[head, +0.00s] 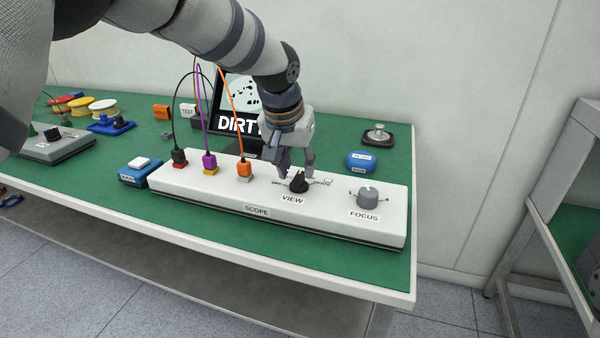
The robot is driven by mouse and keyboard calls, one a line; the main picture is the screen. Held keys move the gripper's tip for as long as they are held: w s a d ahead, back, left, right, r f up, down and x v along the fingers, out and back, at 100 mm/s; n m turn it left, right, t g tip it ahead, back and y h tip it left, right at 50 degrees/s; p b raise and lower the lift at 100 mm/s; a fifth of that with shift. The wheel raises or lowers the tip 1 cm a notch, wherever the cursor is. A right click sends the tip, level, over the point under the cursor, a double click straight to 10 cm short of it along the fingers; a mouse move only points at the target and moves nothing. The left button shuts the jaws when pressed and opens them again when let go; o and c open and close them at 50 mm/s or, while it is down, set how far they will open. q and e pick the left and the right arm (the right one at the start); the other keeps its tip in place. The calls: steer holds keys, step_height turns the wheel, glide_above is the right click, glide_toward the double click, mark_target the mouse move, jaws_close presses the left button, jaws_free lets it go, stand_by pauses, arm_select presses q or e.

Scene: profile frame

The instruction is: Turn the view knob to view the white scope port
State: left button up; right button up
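The black view knob (298,183) sits on the white scope box (225,197), above the label VIEW. Small position labels flank it; the right one appears to read WHITE, and the others are partly hidden by my fingers. My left gripper (297,174) points down at the knob, its two fingers apart with one on each side. I cannot tell whether they touch it. The knob's exact pointing is hard to read. A black, a purple and an orange plug (244,169) stand in the scope box. My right gripper is not in view.
A dark monitor (230,122) behind my arm shows a speckled disc and DIRT, the rest covered. A grey FOCUS knob (368,196) is to the right. Cables rise behind the plugs.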

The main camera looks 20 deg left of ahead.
arm_select(q)
steer(key=shift+x, duration=1.45)
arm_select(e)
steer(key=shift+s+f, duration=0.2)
arm_select(q)
steer(key=shift+c, duration=0.6)
jaws_close()
